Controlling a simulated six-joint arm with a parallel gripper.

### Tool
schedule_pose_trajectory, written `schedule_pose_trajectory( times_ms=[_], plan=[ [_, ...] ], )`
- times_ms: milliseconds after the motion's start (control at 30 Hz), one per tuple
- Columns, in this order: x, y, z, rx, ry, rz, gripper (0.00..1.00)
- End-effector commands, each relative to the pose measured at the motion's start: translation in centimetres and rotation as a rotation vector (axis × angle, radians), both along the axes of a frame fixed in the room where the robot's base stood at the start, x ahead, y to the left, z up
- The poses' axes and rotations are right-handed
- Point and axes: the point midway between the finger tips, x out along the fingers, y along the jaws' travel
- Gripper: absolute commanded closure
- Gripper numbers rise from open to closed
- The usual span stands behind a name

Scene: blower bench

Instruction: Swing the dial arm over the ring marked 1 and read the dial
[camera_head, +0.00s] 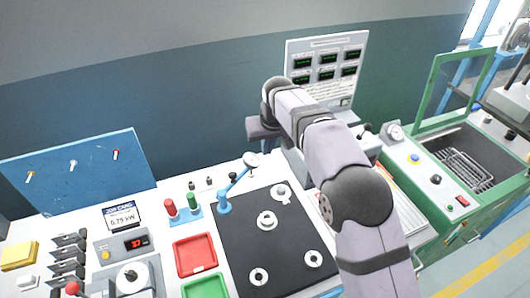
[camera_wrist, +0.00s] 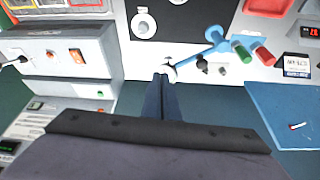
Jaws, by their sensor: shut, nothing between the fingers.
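The blue dial arm (camera_head: 237,183) stands on a post at the left edge of the black mat (camera_head: 235,237). It points toward the back right, with its round white dial (camera_head: 251,160) beyond the mat's back edge, over no ring. White rings (camera_head: 266,220) lie on the mat; I cannot read their numbers. In the wrist view, the blue arm (camera_wrist: 195,55) reaches down-left to the dial (camera_wrist: 170,73). My gripper (camera_wrist: 162,79) is shut and empty, its tips close beside the dial; I cannot tell whether they touch. The dial's reading is too small to make out.
Red and green cylinders (camera_head: 170,208) stand left of the arm's post, with small knobs behind. A red tray (camera_head: 195,254) and a green tray (camera_head: 206,287) lie left of the mat. A display panel (camera_head: 325,65) stands behind the bench.

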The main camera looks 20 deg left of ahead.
Motion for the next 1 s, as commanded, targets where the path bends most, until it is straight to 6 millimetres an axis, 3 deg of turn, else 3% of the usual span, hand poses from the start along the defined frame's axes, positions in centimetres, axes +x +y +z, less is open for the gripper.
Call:
schedule_pose_trajectory(
  times_ms=[33, 100, 133, 267, 600, 700, 867, 1000],
  plan=[
    [0.0, 0.0, 0.0, 0.001, -0.001, 0.0, 0.88],
    [0.0, 0.2, -0.1, 0.005, -0.003, 0.003, 0.71],
    [-0.1, 0.4, -0.3, 0.01, -0.005, 0.005, 0.68],
    [-0.3, 2.1, -1.5, 0.056, -0.028, 0.026, 0.68],
    [-2.4, 10.9, -7.0, 0.353, -0.218, 0.086, 0.68],
    [-2.9, 12.6, -8.2, 0.441, -0.301, 0.075, 0.68],
    [-3.8, 13.6, -9.6, 0.552, -0.451, 0.03, 0.68],
    [-4.4, 12.6, -10.6, 0.612, -0.6, -0.025, 0.68]
  ],
)
